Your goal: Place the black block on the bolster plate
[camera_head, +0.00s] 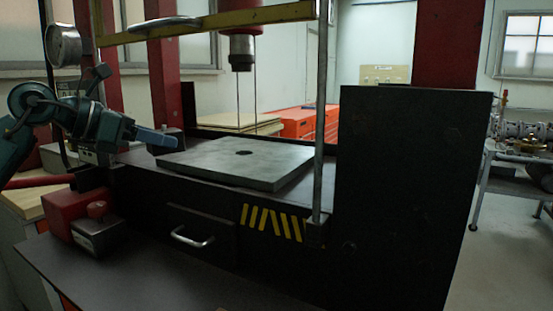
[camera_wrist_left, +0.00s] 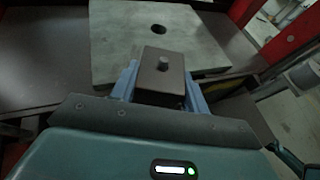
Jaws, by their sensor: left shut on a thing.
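The bolster plate (camera_head: 215,165) is a flat grey square plate with a dark hole, lying on the press bed in the head view. It also shows at the top of the left wrist view (camera_wrist_left: 112,40). My left gripper (camera_head: 168,139) comes in from the left and is at the plate's left edge in the head view. In the left wrist view it is shut on the black block (camera_wrist_left: 154,78), a dark block with a small round knob on top. The block partly overlaps the plate's near edge there; I cannot tell if they touch. My right gripper is not in view.
The press ram (camera_head: 241,52) hangs above the plate. A thin upright rod (camera_head: 320,120) stands at the plate's right, before a large dark panel (camera_head: 410,200). A red box (camera_head: 72,204) and a drawer handle (camera_head: 192,238) are in front. The plate's top is clear.

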